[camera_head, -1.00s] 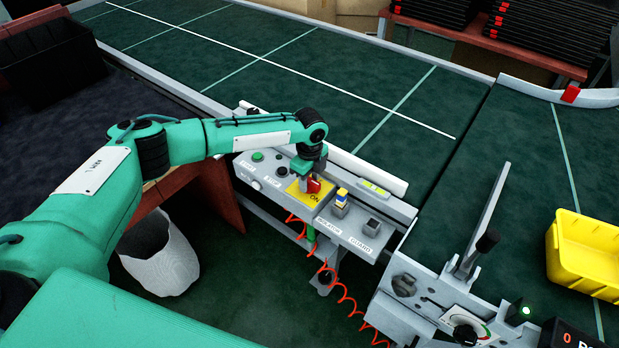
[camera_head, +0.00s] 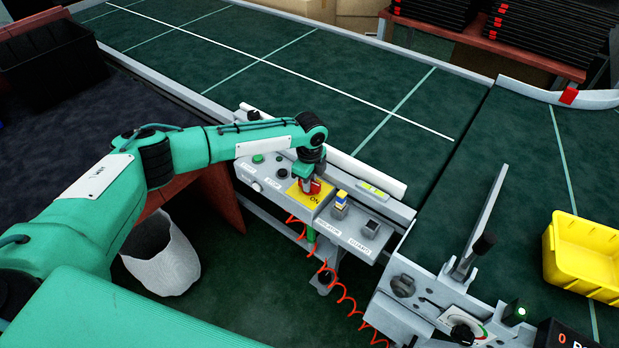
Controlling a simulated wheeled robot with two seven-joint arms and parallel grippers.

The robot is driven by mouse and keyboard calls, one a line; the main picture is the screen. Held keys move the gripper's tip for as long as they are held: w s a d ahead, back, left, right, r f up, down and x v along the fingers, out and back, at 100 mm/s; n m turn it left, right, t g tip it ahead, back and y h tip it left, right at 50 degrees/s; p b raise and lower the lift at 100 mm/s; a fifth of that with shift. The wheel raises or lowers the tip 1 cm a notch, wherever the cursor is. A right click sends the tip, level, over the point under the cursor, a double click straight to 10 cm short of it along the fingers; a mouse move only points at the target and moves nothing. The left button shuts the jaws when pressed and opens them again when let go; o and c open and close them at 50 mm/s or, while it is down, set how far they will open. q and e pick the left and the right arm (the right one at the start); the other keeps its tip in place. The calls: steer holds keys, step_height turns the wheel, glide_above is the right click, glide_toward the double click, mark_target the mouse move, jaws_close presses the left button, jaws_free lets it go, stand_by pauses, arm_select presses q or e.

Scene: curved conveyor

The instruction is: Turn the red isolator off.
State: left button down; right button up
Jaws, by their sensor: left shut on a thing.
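The red isolator (camera_head: 316,187) sits on a yellow plate (camera_head: 318,200) marked "ON", on the grey control box (camera_head: 345,238) beside the conveyor. My left gripper (camera_head: 311,182) is over the plate, pointing down, and is shut on the red isolator handle. The gripper and wrist cover part of the handle, so its exact angle is hard to tell. My right gripper is not in view.
Buttons, including a green one (camera_head: 257,159), lie left of the isolator; a blue and yellow key-like part (camera_head: 341,199) stands close on its right. A red coiled cable (camera_head: 345,296) hangs below. A yellow bin (camera_head: 583,255) sits on the conveyor at right.

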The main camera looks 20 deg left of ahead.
arm_select(q)
steer(key=n+p, duration=0.2)
steer(key=shift+r+n+p, duration=0.25)
steer(key=shift+n+p, duration=0.05)
steer(key=shift+n, duration=0.1)
steer(key=n+p, duration=0.3)
steer(key=shift+n, duration=0.3)
steer(key=n+p, duration=0.5)
steer(key=n, duration=0.2)
steer(key=shift+f+n+p, duration=0.1)
steer(key=shift+n+p, duration=1)
steer(key=shift+n, duration=0.4)
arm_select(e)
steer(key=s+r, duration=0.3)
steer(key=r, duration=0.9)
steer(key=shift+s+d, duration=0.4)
arm_select(q)
steer(key=shift+w, duration=0.1)
steer(key=c, duration=1.3)
jaws_free()
steer(key=shift+f, duration=0.1)
